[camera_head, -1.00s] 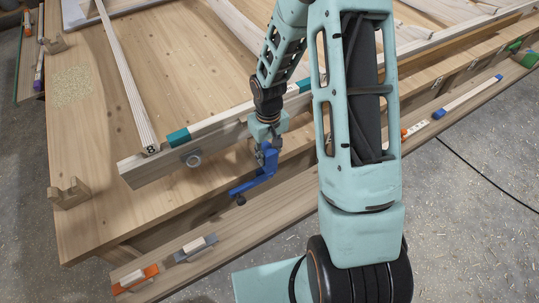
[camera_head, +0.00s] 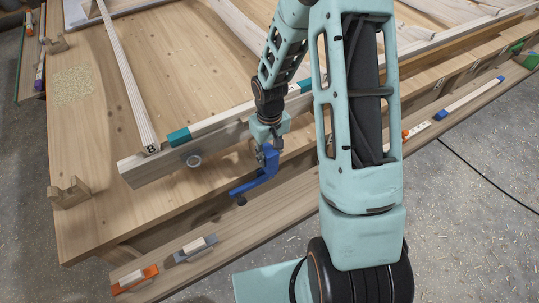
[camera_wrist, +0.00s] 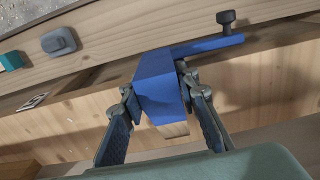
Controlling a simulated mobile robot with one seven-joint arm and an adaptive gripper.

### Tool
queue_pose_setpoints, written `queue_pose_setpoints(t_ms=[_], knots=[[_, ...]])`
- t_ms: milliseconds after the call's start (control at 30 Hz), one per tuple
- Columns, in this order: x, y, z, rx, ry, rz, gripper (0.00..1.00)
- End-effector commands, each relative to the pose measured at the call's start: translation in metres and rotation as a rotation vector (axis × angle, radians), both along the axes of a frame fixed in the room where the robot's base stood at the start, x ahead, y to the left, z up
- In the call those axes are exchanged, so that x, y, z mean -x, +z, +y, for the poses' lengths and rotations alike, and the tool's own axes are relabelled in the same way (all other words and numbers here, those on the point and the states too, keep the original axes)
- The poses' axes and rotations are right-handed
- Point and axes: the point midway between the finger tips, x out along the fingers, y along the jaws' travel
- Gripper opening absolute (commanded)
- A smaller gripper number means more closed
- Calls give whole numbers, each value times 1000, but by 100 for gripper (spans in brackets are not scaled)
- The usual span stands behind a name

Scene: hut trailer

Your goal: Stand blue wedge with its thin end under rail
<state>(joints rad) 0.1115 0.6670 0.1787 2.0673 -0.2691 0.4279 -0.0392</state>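The blue wedge (camera_head: 266,174) is a thick blue body with a thinner arm reaching left to a dark knob. My gripper (camera_head: 267,145) holds it in front of the wooden rail (camera_head: 146,173). In the wrist view, the blue wedge (camera_wrist: 158,90) sits between both fingers of my gripper (camera_wrist: 162,115), which appear closed on its sides. The fingertips are partly hidden in the head view.
A lower wooden ledge (camera_head: 215,235) carries a grey float (camera_head: 196,248) and an orange-based float (camera_head: 135,278).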

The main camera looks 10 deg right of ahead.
Motion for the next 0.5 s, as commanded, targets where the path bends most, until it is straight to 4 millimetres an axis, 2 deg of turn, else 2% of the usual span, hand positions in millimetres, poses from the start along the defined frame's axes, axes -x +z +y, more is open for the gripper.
queue_pose_setpoints(t_ms=[33,167,500], knots=[[0,0,0,0,0,0,34],[0,0,0,0,0,0,48],[0,2,0,0,0,0,49]])
